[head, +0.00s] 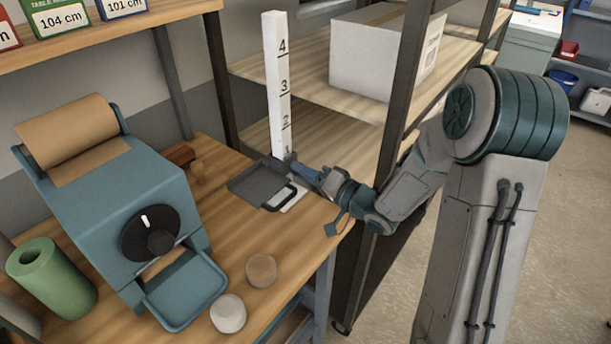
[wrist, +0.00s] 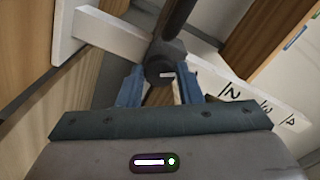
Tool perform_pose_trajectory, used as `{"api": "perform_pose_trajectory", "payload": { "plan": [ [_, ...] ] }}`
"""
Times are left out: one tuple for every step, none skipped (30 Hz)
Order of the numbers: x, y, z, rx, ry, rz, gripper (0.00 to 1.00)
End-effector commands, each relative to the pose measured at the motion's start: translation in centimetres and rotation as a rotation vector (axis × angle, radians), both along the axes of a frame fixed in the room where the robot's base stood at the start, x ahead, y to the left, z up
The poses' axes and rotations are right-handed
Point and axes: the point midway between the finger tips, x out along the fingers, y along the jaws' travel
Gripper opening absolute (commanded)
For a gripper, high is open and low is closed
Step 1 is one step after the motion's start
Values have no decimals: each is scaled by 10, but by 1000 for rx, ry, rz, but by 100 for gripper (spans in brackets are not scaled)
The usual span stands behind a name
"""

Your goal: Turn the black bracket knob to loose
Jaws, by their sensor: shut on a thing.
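The black bracket knob (wrist: 161,71) is in the middle of the wrist view, with a small white mark on its face. My gripper (wrist: 160,84) has its two blue fingers on either side of the knob, shut on it. In the head view my gripper (head: 294,164) is at the foot of the white numbered post (head: 279,95) and hides the knob. The post also crosses the wrist view behind the knob (wrist: 110,36). A dark bar (wrist: 178,18) runs up from the knob. A dark grey tray (head: 255,184) with a black handle lies beside the post's foot.
A teal machine (head: 125,190) with a brown paper roll and a black dial stands left on the wooden bench. A green roll (head: 50,275) and two round pieces (head: 228,313) are near the front. Shelves with a white box (head: 375,52) stand behind my arm.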

Motion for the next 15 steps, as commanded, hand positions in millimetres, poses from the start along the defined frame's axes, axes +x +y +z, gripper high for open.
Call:
{"api": "perform_pose_trajectory", "payload": {
  "plan": [
    [0,0,-3,-22,-28,0,9],
    [0,0,-4,-35,-46,1,9],
    [0,0,-4,-57,-74,1,9],
    [0,0,-4,-72,-95,0,9],
    [0,0,-4,-89,-116,0,9],
    [0,0,-5,-111,-145,0,9],
    [0,0,-5,-129,-168,0,9],
    [0,0,-5,-147,-190,-1,9],
    [0,0,-5,-171,-220,-1,9],
    [0,0,-5,-188,-242,-1,9],
    [0,0,-5,-206,-265,-1,9],
    [0,0,-5,-228,-295,0,9],
    [0,0,-5,-246,-317,0,9],
    [0,0,-5,-262,-338,0,9],
    [0,0,-5,-284,-367,-1,9]
  ]
}}
